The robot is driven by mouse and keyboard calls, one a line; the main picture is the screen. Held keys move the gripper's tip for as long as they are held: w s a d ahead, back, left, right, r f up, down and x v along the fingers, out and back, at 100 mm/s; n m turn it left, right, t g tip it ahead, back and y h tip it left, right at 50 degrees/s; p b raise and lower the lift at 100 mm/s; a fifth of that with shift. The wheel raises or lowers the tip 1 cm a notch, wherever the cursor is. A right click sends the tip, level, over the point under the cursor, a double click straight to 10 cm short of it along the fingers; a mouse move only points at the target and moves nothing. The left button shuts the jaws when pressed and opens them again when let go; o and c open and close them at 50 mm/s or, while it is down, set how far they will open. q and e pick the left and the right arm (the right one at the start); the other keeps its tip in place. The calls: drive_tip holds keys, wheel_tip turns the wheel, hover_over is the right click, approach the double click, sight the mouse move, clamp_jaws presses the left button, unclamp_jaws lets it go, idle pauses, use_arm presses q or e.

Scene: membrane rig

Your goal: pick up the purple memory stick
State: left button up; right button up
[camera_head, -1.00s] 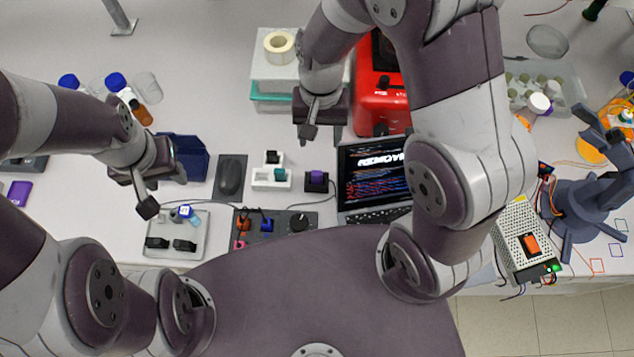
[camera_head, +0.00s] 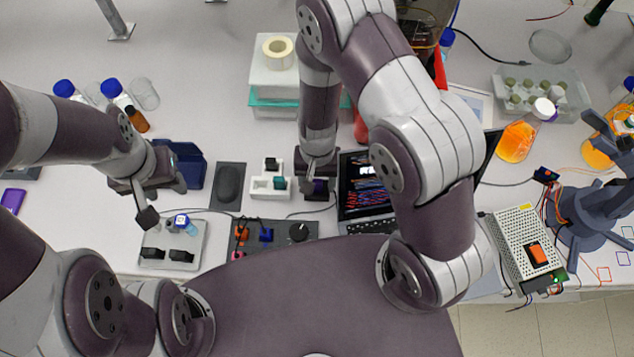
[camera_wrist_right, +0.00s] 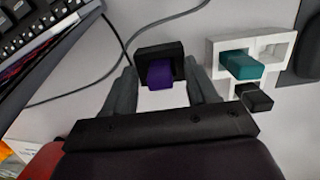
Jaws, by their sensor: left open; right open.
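The purple memory stick (camera_wrist_right: 166,74) stands in a small black holder (camera_wrist_right: 160,52) in the right wrist view. In the head view the stick (camera_head: 320,186) is partly hidden by my right gripper (camera_head: 313,188). In the right wrist view my right gripper (camera_wrist_right: 160,88) is open, with one finger on each side of the stick and holder. I cannot tell whether the fingers touch it. My left gripper (camera_head: 165,203) is open and empty above the table, near the grey tray at the left.
A white holder (camera_wrist_right: 228,48) with a teal stick (camera_wrist_right: 242,66) and a black stick (camera_wrist_right: 254,97) stands beside the black holder. The laptop (camera_head: 360,190) is close on the other side. A cable (camera_wrist_right: 75,97) runs across the table. A mouse (camera_head: 229,184) lies further left.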

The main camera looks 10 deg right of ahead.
clamp_jaws()
drive_tip(key=shift+r, duration=0.1)
